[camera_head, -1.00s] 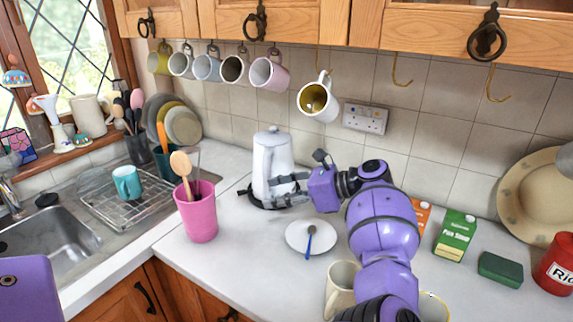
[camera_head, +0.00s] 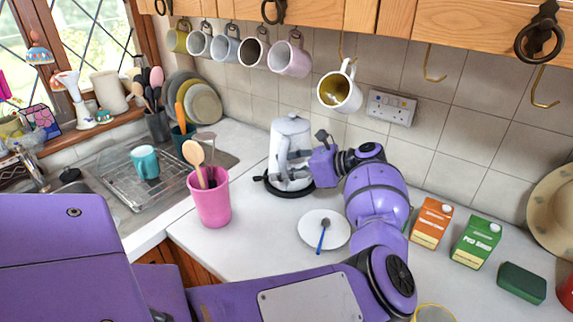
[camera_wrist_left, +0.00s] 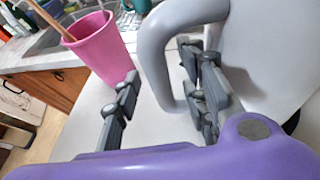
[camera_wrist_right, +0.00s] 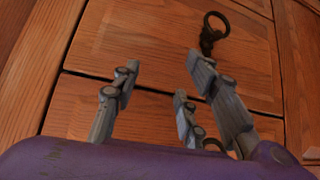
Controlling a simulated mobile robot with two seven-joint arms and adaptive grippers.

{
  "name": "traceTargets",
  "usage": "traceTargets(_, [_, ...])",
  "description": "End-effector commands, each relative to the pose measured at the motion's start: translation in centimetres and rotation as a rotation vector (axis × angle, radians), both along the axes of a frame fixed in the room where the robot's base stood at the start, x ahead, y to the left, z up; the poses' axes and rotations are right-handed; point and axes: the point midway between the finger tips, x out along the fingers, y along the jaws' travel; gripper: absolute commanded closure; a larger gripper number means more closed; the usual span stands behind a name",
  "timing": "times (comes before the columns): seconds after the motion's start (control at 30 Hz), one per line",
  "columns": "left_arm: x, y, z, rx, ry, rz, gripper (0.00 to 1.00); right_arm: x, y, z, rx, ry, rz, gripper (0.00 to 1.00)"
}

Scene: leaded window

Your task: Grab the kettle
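The white kettle (camera_head: 291,132) stands upright on its dark round base (camera_head: 262,180) on the counter, near the tiled wall. My left gripper (camera_head: 292,174) is at the kettle's lower front. In the left wrist view the grey kettle handle (camera_wrist_left: 157,50) runs down between the open left fingers (camera_wrist_left: 165,105). One finger is outside the handle and the others are on the kettle's body side; I cannot tell whether they touch. My right gripper (camera_wrist_right: 170,105) is open and empty in front of wooden cabinet fronts, outside the head view.
A pink pot (camera_head: 211,200) with a wooden spoon stands left of the kettle. A white saucer (camera_head: 312,236) with a blue spoon lies in front. Mugs hang above, including a white one (camera_head: 341,90). Orange (camera_head: 432,222) and green (camera_head: 476,243) cartons stand right.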

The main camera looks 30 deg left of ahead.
Motion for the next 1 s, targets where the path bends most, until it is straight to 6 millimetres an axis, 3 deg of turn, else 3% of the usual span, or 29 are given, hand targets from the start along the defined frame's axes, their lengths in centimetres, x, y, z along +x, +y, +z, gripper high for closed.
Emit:
traceTargets(0.23, [-0.14, 0.39, -0.69, -0.001, 0.006, -0.001, 0.61, -0.12, 0.3, -0.2, 0.005, 0.006, 0.001, 0.6])
traceTargets(0.57, [-0.14, 0.38, -0.64, -0.001, 0.006, -0.001, 1.0, -0.14, 0.42, -0.27, 0.007, 0.008, -0.002, 0.6])
traceTargets(1.0, [0.03, 0.51, 0.0, 0.009, -0.003, -0.001, 1.0, -0.06, 0.49, -0.18, 0.009, 0.005, -0.005, 0.6])
